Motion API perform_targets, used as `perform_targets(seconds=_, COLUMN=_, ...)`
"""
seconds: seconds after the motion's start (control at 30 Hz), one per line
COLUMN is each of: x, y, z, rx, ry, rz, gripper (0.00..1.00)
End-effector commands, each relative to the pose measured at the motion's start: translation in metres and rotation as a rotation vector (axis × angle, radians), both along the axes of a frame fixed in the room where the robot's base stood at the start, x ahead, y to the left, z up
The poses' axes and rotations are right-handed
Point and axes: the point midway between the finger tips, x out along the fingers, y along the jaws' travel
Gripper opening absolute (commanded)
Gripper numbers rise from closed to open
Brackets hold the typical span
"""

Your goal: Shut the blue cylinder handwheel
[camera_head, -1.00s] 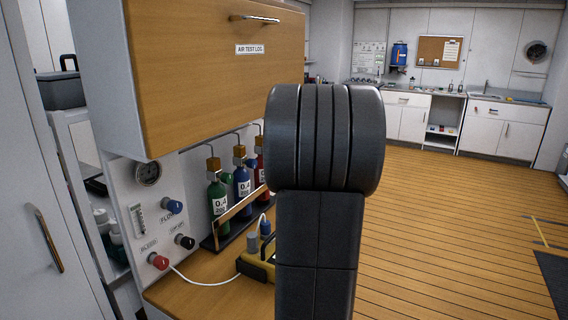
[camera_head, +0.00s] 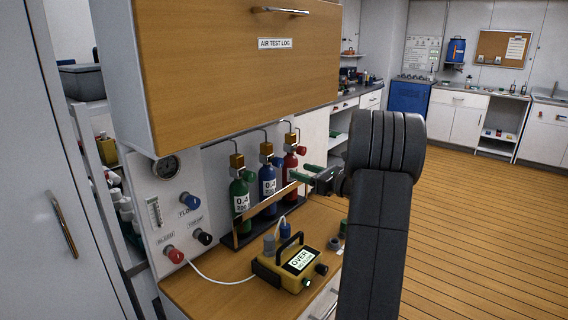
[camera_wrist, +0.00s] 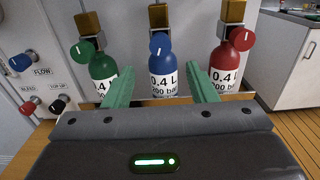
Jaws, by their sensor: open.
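The blue cylinder (camera_head: 267,182) stands between a green and a red cylinder in the rack. Its round blue handwheel (camera_wrist: 160,44) has a white mark and faces the wrist camera, below a brass valve block. My gripper (camera_head: 304,172) is open and empty, its green fingers pointing at the cylinders from the right. In the wrist view my gripper (camera_wrist: 160,76) has one finger on each side of the blue cylinder's body, with the handwheel above and beyond the fingertips. I see no contact with the handwheel.
The green cylinder (camera_wrist: 103,67) and red cylinder (camera_wrist: 224,60), each with its own handwheel, flank the blue one closely. A yellow device (camera_head: 290,268) reading OVER sits on the counter. The cabinet (camera_head: 235,65) hangs above.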

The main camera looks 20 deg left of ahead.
Motion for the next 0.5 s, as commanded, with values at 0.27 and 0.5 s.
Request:
perform_targets(seconds=0.27, x=0.019, y=0.056, z=0.002, rx=0.001, ry=0.002, rz=0.001, gripper=0.52)
perform_targets(seconds=0.5, x=0.028, y=0.081, z=0.001, rx=0.001, ry=0.002, rz=-0.002, gripper=0.52)
